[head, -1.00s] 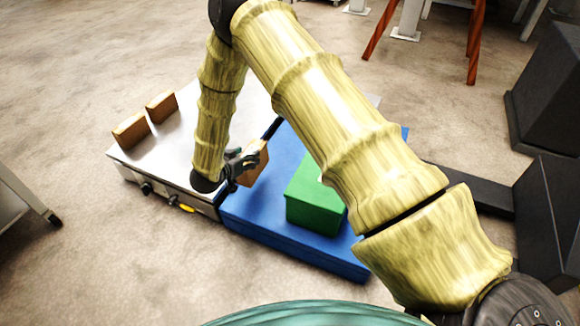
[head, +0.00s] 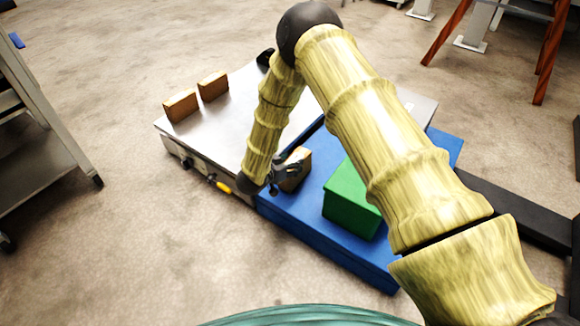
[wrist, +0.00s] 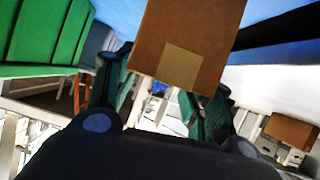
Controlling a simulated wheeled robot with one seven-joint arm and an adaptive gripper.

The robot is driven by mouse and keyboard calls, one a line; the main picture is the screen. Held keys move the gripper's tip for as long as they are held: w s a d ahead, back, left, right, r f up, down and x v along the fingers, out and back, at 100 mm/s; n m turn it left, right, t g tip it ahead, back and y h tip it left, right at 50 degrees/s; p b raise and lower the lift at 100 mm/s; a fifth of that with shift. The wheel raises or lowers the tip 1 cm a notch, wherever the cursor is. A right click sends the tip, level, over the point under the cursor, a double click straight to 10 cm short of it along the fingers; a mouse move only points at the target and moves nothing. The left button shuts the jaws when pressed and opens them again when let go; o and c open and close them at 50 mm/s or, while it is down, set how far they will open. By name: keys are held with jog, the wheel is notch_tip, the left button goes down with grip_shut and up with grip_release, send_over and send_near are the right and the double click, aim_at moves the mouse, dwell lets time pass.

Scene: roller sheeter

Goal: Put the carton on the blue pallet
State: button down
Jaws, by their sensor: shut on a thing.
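The carton (head: 298,160) is a small brown box in my gripper (head: 284,178), over the left part of the blue pallet (head: 330,262) in the head view. The wrist view shows the carton (wrist: 205,30) up close, with a paler tan patch on its face, between the two fingers of my gripper (wrist: 165,82). The fingers are shut on it. Its far end is cut off there. I cannot tell whether its underside touches the pallet or hangs just above it.
A green box (head: 350,205) sits on the pallet right of the carton. A silver-topped machine (head: 225,120) adjoins the pallet's left side, with two brown boxes, one here (head: 181,105), at its far left edge. A grey metal rack (head: 40,130) stands at the left.

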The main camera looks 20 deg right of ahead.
jog(key=c, duration=0.6)
grip_release()
jog(key=shift+o, duration=0.2)
jog(key=p+v, duration=0.5)
jog(key=v, duration=0.7)
jog(key=shift+f, duration=0.1)
